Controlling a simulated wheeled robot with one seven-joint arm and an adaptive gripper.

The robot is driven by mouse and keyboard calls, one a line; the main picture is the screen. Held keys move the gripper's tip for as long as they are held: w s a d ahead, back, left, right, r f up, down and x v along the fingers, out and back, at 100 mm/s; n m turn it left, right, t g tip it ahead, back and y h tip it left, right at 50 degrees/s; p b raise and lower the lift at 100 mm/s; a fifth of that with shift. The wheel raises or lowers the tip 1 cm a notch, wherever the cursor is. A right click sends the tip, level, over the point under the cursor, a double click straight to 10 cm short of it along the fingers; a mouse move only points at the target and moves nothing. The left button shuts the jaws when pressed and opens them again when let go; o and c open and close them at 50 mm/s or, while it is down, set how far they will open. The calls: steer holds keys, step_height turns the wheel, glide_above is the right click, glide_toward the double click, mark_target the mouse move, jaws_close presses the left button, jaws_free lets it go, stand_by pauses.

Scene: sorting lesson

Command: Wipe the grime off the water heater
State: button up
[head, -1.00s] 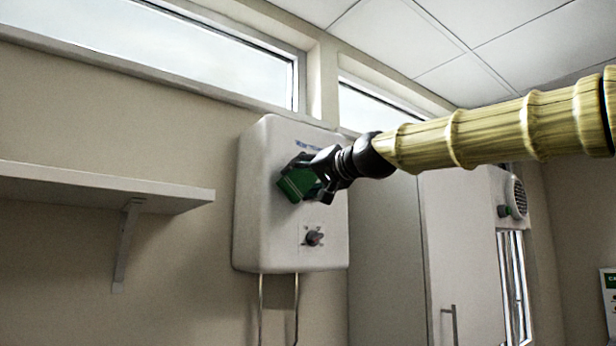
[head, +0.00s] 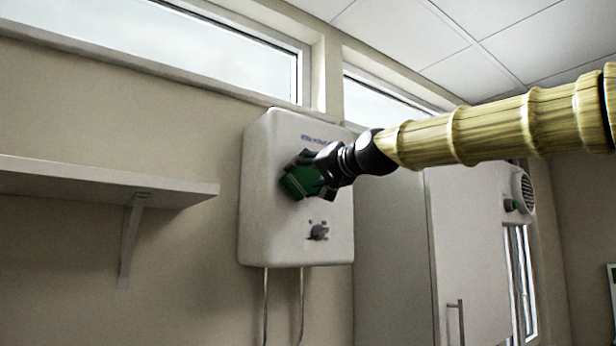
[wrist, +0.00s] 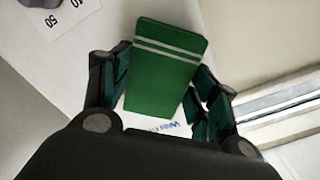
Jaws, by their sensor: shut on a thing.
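The water heater (head: 268,215) is a white box on the wall, with blue lettering near its top and a dark knob (head: 319,232) low on its front. My gripper (head: 305,178) is in front of the heater's upper face, shut on a green block-like pad (head: 296,184). In the wrist view the green pad (wrist: 168,62) with two pale stripes sits between the fingers. The heater's white face (wrist: 110,55) lies behind it, with part of the knob at top left. I cannot tell whether the pad touches the face. No grime is plain on the visible face.
A white shelf (head: 100,180) on a bracket (head: 131,240) juts from the wall at left. A tall pale cabinet (head: 465,250) stands to the right. Two pipes run down below the heater. High windows (head: 200,50) line the wall above.

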mark_target(315, 178)
steer(key=shift+w+a, duration=0.4)
steer(key=shift+w, duration=0.2)
stand_by(0.3)
steer(key=shift+d, duration=0.1)
steer(key=shift+w+d, duration=4.1)
steer(key=shift+d, duration=1.35)
steer(key=shift+s+a+b, duration=0.5)
steer(key=shift+s+a, duration=0.55)
steer(key=shift+a, duration=0.4)
steer(key=shift+s+a+b, duration=0.45)
steer(key=shift+s+a, duration=0.55)
steer(key=shift+a, duration=0.4)
steer(key=shift+s+a+b, duration=0.5)
steer(key=shift+s+a, duration=0.55)
steer(key=shift+a, duration=0.4)
steer(key=shift+s, duration=0.1)
steer(key=shift+s+a, duration=0.45)
steer(key=shift+a, duration=0.2)
steer(key=shift+s+a, duration=0.45)
steer(key=shift+a, duration=0.2)
steer(key=shift+s+d+b, duration=0.1)
steer(key=shift+b, duration=0.3)
